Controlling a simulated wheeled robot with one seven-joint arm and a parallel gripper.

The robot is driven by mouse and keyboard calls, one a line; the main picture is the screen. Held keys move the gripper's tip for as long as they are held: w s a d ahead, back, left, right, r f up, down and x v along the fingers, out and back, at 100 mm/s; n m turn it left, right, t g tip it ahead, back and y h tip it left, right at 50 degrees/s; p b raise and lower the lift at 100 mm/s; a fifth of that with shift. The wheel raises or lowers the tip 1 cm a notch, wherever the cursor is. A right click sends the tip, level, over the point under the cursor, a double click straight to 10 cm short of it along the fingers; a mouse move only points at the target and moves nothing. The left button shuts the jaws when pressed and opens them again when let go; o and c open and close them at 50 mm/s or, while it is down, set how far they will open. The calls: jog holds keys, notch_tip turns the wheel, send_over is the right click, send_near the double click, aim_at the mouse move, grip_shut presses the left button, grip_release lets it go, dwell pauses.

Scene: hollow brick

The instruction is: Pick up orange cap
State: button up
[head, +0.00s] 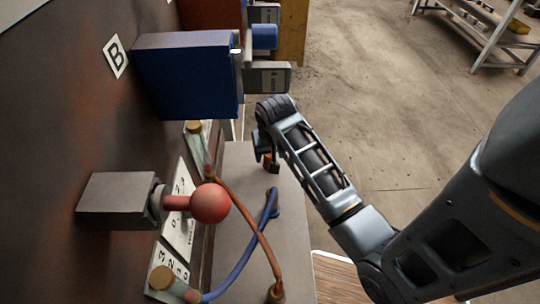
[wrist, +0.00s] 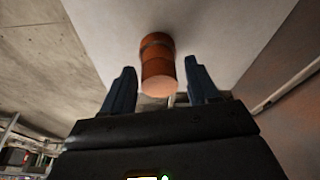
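The orange cap (wrist: 158,55) is a short orange-brown cylinder with a darker band, standing out from a pale grey surface in the wrist view. My gripper (wrist: 159,68) is open, with one dark finger on each side of the cap. A gap shows between the cap and each finger. In the head view my gripper (head: 264,150) is over the grey ledge, and a small orange bit of the cap (head: 271,167) shows just below it. The rest of the cap is hidden there by the gripper.
The grey ledge (head: 240,165) also carries a blue and a brown hose (head: 248,217) left of and nearer than my gripper. A red ball knob (head: 210,204) juts from the wall panel. A blue box (head: 185,80) stands out behind it. Open floor lies right.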

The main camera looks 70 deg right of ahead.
jog(key=c, duration=0.9)
